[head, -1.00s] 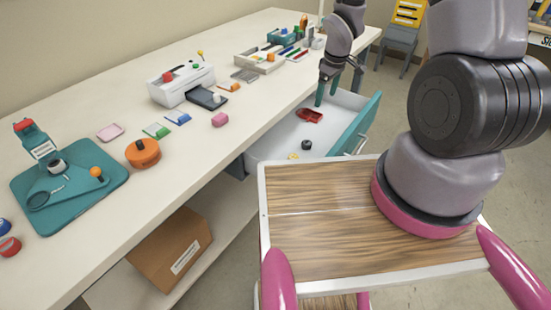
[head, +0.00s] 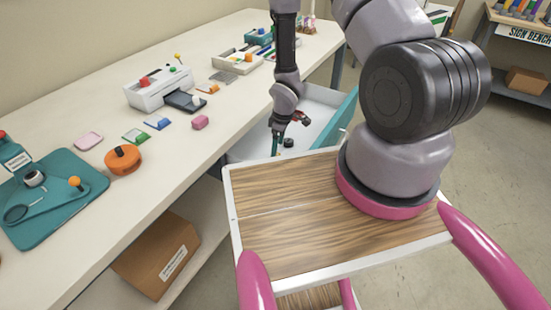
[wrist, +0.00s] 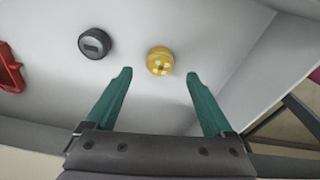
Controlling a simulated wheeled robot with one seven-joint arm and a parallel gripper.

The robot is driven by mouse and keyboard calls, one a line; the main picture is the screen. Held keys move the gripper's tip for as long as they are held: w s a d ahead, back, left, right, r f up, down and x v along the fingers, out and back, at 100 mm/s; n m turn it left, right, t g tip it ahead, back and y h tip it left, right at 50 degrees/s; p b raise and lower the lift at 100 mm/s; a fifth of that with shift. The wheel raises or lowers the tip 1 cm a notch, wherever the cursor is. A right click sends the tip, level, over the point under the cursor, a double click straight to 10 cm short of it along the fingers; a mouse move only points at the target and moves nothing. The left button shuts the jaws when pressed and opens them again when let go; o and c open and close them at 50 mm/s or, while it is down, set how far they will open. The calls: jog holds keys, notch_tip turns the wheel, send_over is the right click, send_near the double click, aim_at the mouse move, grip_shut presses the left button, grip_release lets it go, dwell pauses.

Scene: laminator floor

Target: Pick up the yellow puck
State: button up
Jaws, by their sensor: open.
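The yellow puck (wrist: 160,61) lies on the light drawer floor in the wrist view, with small pale marks on its top. My gripper (wrist: 158,76) is open and empty, and its two green fingertips point to either side of the puck's near edge. The puck is just beyond the fingertips in the picture; the height gap is hard to judge. In the head view my gripper (head: 277,149) reaches down into the open drawer, and I cannot make out the yellow puck there.
A dark puck (wrist: 96,43) lies left of the yellow one, and a red part (wrist: 10,70) lies farther left. The drawer (head: 254,148) has a teal front (head: 341,122) and walls close around my gripper. A wood-topped cart surface (head: 290,210) is in front of it.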

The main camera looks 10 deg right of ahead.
jog(key=f, duration=0.4)
jog(key=shift+w+a+f, duration=0.15)
jog(key=shift+a, duration=0.05)
grip_shut()
